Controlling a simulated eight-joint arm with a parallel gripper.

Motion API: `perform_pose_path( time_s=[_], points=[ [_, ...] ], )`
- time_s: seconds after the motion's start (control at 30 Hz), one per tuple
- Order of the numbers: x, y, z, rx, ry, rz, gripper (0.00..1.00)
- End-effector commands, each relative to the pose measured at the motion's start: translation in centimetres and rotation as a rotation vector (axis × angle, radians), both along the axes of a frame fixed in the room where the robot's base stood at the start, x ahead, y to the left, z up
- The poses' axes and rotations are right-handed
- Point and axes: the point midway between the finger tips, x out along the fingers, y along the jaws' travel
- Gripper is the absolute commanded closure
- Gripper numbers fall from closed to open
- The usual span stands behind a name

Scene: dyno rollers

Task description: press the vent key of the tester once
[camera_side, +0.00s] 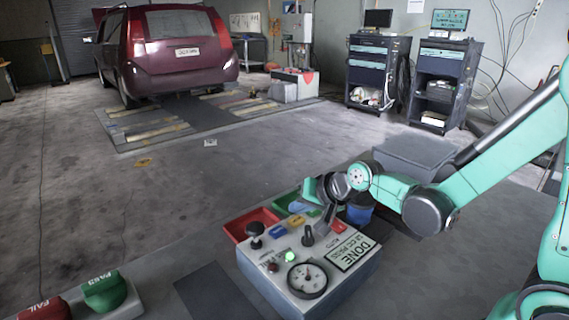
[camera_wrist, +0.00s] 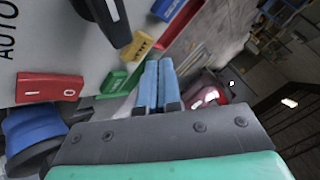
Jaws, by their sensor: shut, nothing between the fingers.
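The tester (camera_side: 262,280) is a grey box on the bench. Its top carries a round gauge (camera_side: 306,280), a lit green lamp (camera_side: 291,256), a dark selector knob (camera_side: 307,237) and a plate reading DONE (camera_side: 350,253). A row holds a blue key (camera_side: 277,230), a yellow key (camera_side: 285,213) and a green key (camera_side: 298,207); I cannot read which is the vent key. My gripper (camera_side: 328,214) is shut and empty, over the tester's far side. In the wrist view its fingers (camera_wrist: 159,66) lie together beside the green key (camera_wrist: 112,82), near the yellow key (camera_wrist: 138,45). Contact cannot be told.
A red rocker switch (camera_wrist: 49,87) sits close by on the panel. PASS (camera_side: 104,292) and FAIL buttons (camera_side: 44,309) are at front left. A car is beyond.

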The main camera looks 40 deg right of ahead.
Motion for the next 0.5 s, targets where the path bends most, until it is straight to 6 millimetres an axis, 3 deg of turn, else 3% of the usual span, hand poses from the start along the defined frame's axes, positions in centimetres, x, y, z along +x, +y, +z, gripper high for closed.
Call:
perform_pose_path(
  time_s=[0.27, 0.5],
  points=[
    [0.0, 0.0, 0.1, 0.0, 0.0, 0.0, 1.0],
    [0.0, 0.0, 2.1, 0.0, 0.0, 0.0, 1.0]
  ],
)
